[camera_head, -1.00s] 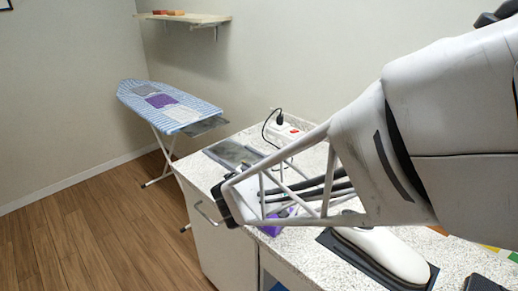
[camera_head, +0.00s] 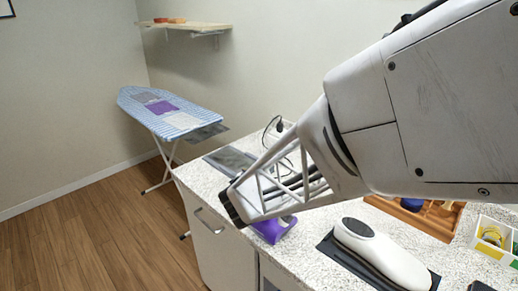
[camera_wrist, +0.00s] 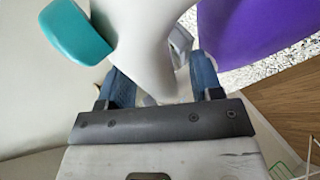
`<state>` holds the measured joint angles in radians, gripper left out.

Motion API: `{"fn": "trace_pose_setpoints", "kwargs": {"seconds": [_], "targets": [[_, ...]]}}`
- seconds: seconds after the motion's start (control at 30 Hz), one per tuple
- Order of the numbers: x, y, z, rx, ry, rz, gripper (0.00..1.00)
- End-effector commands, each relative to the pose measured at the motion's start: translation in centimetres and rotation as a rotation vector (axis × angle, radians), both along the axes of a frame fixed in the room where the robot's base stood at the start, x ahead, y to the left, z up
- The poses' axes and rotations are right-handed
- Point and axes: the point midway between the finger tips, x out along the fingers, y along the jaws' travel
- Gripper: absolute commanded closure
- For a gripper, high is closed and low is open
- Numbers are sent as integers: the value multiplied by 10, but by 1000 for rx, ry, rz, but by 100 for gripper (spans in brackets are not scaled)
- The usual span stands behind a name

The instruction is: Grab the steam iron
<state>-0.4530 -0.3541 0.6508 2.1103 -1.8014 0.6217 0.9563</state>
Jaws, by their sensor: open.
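In the wrist view, a white, curved handle-like part (camera_wrist: 150,50) with a teal end piece (camera_wrist: 75,32) and a large purple part (camera_wrist: 240,30) fill the upper picture; they look like the steam iron. My gripper (camera_wrist: 158,65) is open, its two dark blue fingers on either side of the white part. I cannot tell whether they touch it. In the head view, a purple piece (camera_head: 270,230) shows under the arm's lattice end at the counter's near edge. The lattice and dark end hide most of it.
The speckled counter (camera_head: 310,240) holds a white long object (camera_head: 385,255) on a dark mat, a wooden tray (camera_head: 425,217), a white bin (camera_head: 490,240) and a corded power strip. An ironing board (camera_head: 165,112) stands at the back left, below a wall shelf (camera_head: 185,27).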

Motion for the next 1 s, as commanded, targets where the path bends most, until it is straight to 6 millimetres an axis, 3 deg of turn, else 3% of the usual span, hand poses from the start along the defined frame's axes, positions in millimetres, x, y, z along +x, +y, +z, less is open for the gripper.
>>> {"fn": "trace_pose_setpoints", "kwargs": {"seconds": [0.47,0.83,1.0], "targets": [[0,0,0,0,0,0,41],[0,0,0,0,0,0,97],[0,0,0,0,0,0,100]]}}
